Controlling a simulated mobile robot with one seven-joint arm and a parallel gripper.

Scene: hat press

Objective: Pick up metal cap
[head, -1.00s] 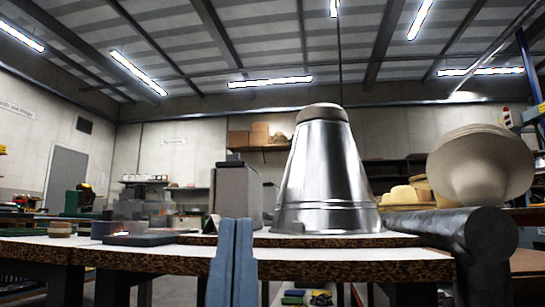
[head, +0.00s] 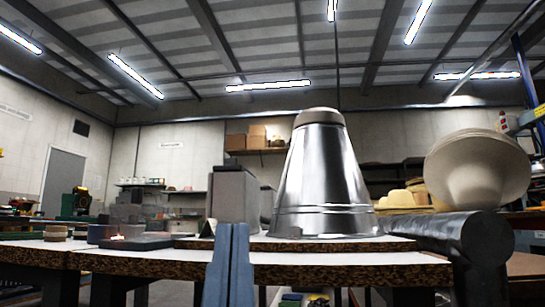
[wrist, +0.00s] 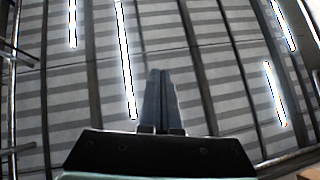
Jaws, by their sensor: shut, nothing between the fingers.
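A shiny metal cone (head: 322,180) stands upright on the raised board of the table in the head view. A rounded brownish-grey cap (head: 319,117) sits on its narrow top; I cannot tell whether this is the metal cap. My gripper (head: 236,228) points upward in front of the table, low and left of the cone, its two blue-grey fingers together and empty. In the wrist view my gripper (wrist: 162,75) is shut against the ceiling, with no task object in sight there.
The table (head: 270,262) has a chipboard edge. A grey box (head: 232,195) stands left of the cone, and a flat dark slab (head: 137,243) lies farther left. A thick dark cylinder (head: 480,238) and stacked tan hat shapes (head: 478,172) are at the right.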

